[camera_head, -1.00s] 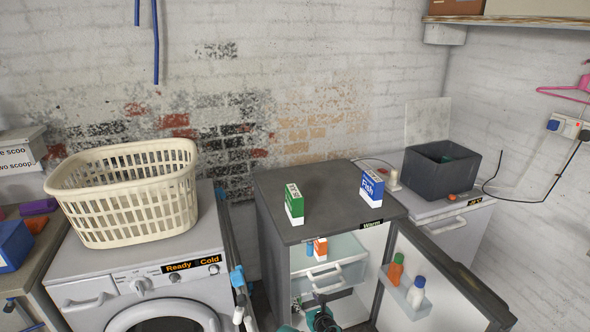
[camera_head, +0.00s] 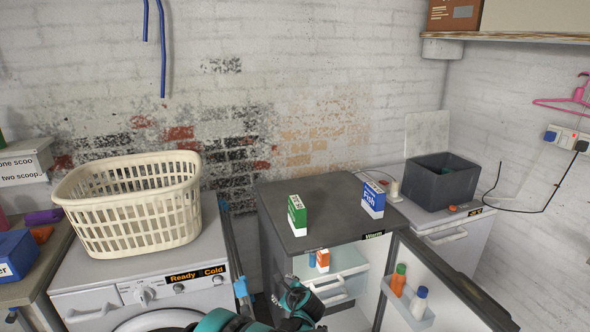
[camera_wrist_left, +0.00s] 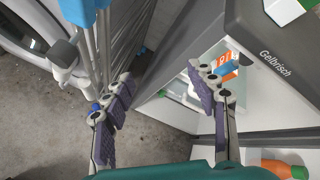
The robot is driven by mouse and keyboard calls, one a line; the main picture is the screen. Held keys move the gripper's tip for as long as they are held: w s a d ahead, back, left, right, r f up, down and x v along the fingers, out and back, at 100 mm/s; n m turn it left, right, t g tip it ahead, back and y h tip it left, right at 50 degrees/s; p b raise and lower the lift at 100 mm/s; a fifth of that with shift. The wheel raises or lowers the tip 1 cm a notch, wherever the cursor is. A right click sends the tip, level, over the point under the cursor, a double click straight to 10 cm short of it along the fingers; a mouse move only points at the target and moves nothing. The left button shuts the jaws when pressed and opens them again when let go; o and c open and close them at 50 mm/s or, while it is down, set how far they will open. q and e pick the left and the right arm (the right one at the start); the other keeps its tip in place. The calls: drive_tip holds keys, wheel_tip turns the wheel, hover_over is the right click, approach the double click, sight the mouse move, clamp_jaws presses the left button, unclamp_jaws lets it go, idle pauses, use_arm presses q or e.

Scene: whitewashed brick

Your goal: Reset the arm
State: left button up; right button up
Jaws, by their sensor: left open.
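My left gripper (camera_head: 292,290), dark and teal, is at the bottom middle of the head view, in front of the open fridge (camera_head: 278,237). In the left wrist view its two purple-padded fingers (camera_wrist_left: 160,98) are spread with nothing between them. The fridge's inside edge and an orange and white carton (camera_wrist_left: 225,70) show beyond the right finger. My right gripper is in neither view.
The open fridge door (camera_head: 455,290) holds two bottles at the right. A green carton (camera_head: 297,216) and a blue carton (camera_head: 372,199) stand on the fridge. A laundry basket (camera_head: 130,205) sits on the washing machine (camera_head: 95,305). A drying rack (camera_wrist_left: 103,45) stands close by the left finger.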

use_arm(q)
drive_tip(key=s+a+r+n+g+h, duration=0.1)
drive_tip(key=s+a+r+n, duration=0.55)
drive_tip(key=s, duration=0.25)
drive_tip(key=s+a+r+n+g+h, duration=0.1)
drive_tip(key=s+a+r+n, duration=0.45)
drive_tip(key=s+r, duration=0.3)
drive_tip(key=s+a+f+n+g+h, duration=0.1)
drive_tip(key=s+a+f+n+h, duration=0.1)
drive_tip(key=s+n, duration=0.9)
drive_tip(key=s, duration=1)
drive_tip(key=shift+n, duration=0.3)
